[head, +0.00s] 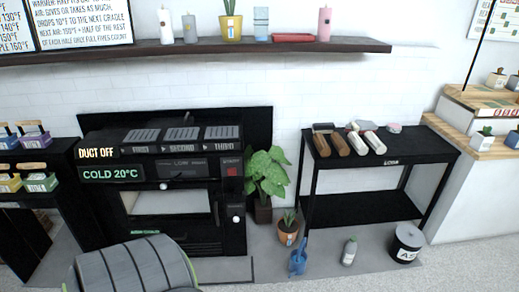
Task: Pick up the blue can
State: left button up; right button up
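A small blue can (298,263), which looks like a watering can with an upright handle or spout, stands on the grey floor mat. It is just below a potted plant (288,236) in an orange pot, near the left front leg of the black table. A pale blue cylinder (261,23) also stands on the wall shelf; I cannot tell if it is a can. Neither of my grippers shows in the head view.
A black two-level table (385,208) holds brown and white rolls on top. A grey bottle (349,251) and a black bucket (406,242) stand on the floor right of the blue can. A black oven unit (205,220) is at left. A grey ribbed rounded object (132,268) fills the bottom left.

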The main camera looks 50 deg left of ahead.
aim_at(298, 258)
jog(key=u, duration=1.3)
jog(key=i+l+u, duration=0.1)
jog(key=l, duration=0.25)
jog(key=i+l, duration=0.25)
jog(key=l, duration=0.15)
jog(key=i+l+u, duration=0.15)
jog(key=l, duration=0.2)
jog(key=i+l, duration=0.15)
jog(key=l, duration=0.25)
jog(key=i+l+u, duration=0.15)
jog(key=l, duration=0.25)
